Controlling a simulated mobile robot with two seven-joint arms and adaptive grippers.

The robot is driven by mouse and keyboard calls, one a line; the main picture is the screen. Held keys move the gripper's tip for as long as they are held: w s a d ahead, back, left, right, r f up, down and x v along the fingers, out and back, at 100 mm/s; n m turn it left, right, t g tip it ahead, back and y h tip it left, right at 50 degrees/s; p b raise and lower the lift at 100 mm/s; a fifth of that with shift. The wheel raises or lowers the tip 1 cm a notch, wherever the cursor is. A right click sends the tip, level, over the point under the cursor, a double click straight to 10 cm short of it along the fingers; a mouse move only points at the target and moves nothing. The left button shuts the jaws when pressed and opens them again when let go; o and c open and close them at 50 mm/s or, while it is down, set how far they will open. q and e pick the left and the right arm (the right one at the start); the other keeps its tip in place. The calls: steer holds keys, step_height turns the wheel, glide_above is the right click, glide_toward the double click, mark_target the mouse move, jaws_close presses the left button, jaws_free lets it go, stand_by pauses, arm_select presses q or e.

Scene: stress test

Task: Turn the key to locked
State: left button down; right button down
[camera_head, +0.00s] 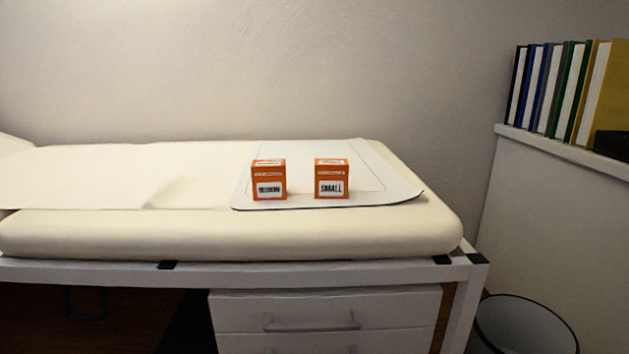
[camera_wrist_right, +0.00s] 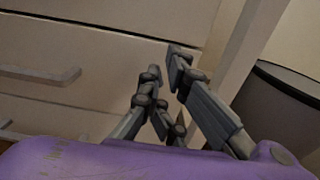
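A white drawer unit (camera_head: 325,312) stands under the padded bed, with a grey bar handle (camera_head: 312,322) on its top drawer. A small pale spot (camera_head: 352,349) shows at the very bottom edge of the head view, right of the drawer's middle; I cannot tell if it is the lock or key. No key is clearly visible in either view. My right gripper (camera_wrist_right: 165,65) is in front of the drawer fronts (camera_wrist_right: 100,45), its fingertips apart with nothing seen between them. A drawer handle (camera_wrist_right: 40,75) is to its left. My left gripper is not in view.
Two orange boxes (camera_head: 269,180) (camera_head: 332,179) stand on a white mat (camera_head: 395,188) on the cream bed (camera_head: 220,232). A dark bin (camera_head: 520,325) stands right of the bed's white leg (camera_head: 462,305). Several books (camera_head: 565,85) stand on a white cabinet (camera_head: 560,200) at right.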

steer(key=shift+d+f, duration=0.1)
steer(key=shift+d, duration=0.15)
steer(key=shift+a, duration=0.1)
stand_by(0.3)
steer(key=s, duration=0.6)
steer(key=shift+d+r+p, duration=0.25)
steer(key=shift+r+p, duration=0.1)
